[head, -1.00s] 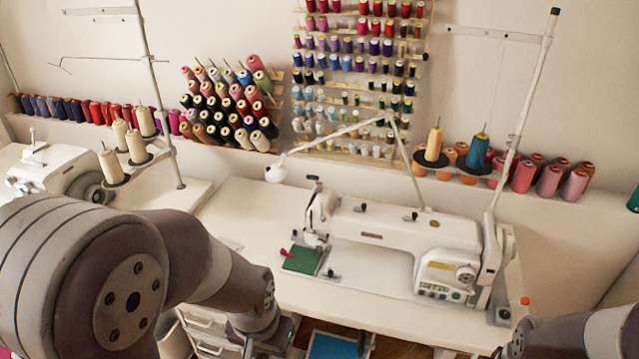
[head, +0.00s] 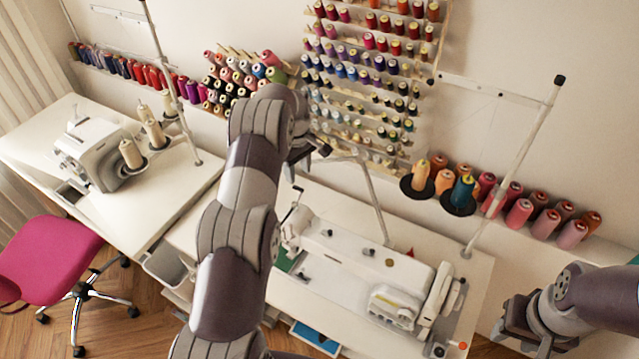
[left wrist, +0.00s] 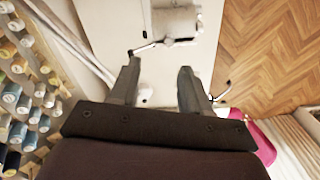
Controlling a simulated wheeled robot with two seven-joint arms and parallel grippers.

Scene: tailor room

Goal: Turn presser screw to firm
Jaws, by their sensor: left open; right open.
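The white sewing machine (head: 345,255) stands on the table, its needle head (head: 297,228) at the left end. A dark thin lever (head: 291,203) rises by the head. The presser screw itself is too small to make out. My left gripper (head: 312,155) is above and behind the head, apart from it. In the left wrist view its two fingers (left wrist: 158,82) are open and empty, with the white machine body (left wrist: 175,22) beyond them. My right gripper (head: 518,335) is open and empty at the lower right, beyond the table's right edge. A green cloth (head: 285,262) is partly hidden by my left arm.
A thread stand (head: 420,183) with cones and a pole (head: 515,160) rises behind the machine. The spool rack (head: 365,75) hangs on the wall near my left gripper. A second machine (head: 95,155) and a pink chair (head: 48,258) are on the left.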

